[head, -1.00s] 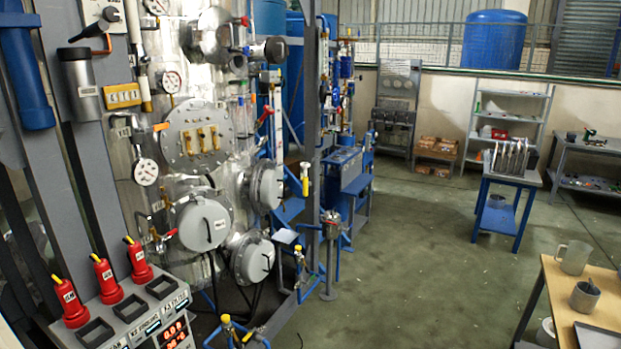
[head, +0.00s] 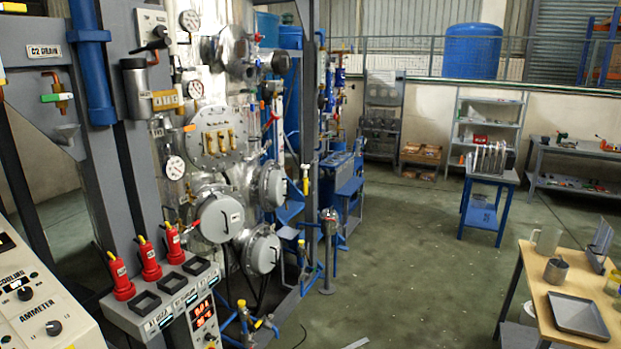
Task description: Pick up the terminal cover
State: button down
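I cannot pick out the terminal cover with certainty. A round flange plate (head: 215,138) with three brass terminals shows bare on the silver vessel (head: 190,80) at the left middle. An upright grey angled piece (head: 600,243) stands at the back right of the wooden-topped bench (head: 537,262); whether it is the cover I cannot tell. My gripper is not in view.
A control panel (head: 45,300) and red plugs (head: 121,278) with black sockets (head: 145,303) stand at the left front. The bench holds a grey tray (head: 578,316), a metal cup (head: 556,270) and a beaker (head: 546,240). The green floor (head: 410,270) between is open.

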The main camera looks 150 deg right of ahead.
aim_at(266, 251)
jog(key=i, duration=0.15)
jog(key=z, duration=0.3)
jog(key=k, duration=0.15)
jog(key=z, duration=3.25)
jog(key=k, duration=0.15)
jog(key=z, duration=1.5)
